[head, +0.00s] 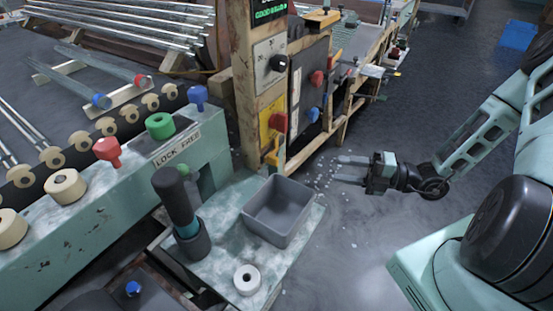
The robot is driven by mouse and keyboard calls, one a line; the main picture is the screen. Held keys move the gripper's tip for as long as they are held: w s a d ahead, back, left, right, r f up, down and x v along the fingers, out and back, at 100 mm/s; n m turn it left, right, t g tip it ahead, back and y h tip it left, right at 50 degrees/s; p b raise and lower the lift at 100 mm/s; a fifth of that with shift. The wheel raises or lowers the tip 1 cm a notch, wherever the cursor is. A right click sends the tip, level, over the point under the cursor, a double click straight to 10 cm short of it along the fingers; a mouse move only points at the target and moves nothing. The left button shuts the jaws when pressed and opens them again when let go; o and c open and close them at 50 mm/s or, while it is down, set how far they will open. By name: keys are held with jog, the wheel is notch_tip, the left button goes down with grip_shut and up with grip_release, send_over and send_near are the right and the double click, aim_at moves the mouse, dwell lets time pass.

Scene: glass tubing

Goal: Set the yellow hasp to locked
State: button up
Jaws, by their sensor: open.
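A yellow plate (265,133) is fixed to the side of the wooden post in the head view, with a red knob (278,122) on it. A small yellow lever-like part (272,157) sits at its lower end and looks like the yellow hasp. Its exact setting is too small to tell. My gripper (338,169) is to the right of the post, over the floor, with its two fingers pointing left. The fingers are apart, with nothing between them. It is clear of the yellow part.
A grey open bin (281,211) and a white ring (247,279) stand on the pale bench below the post. A dark cylinder (176,198) stands in a holder there. A "LOCK FREE" label (177,150) is on the green machine at left.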

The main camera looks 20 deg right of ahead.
jog(key=x, duration=1.7)
jog(key=shift+s, duration=0.2)
jog(key=shift+c, duration=0.4)
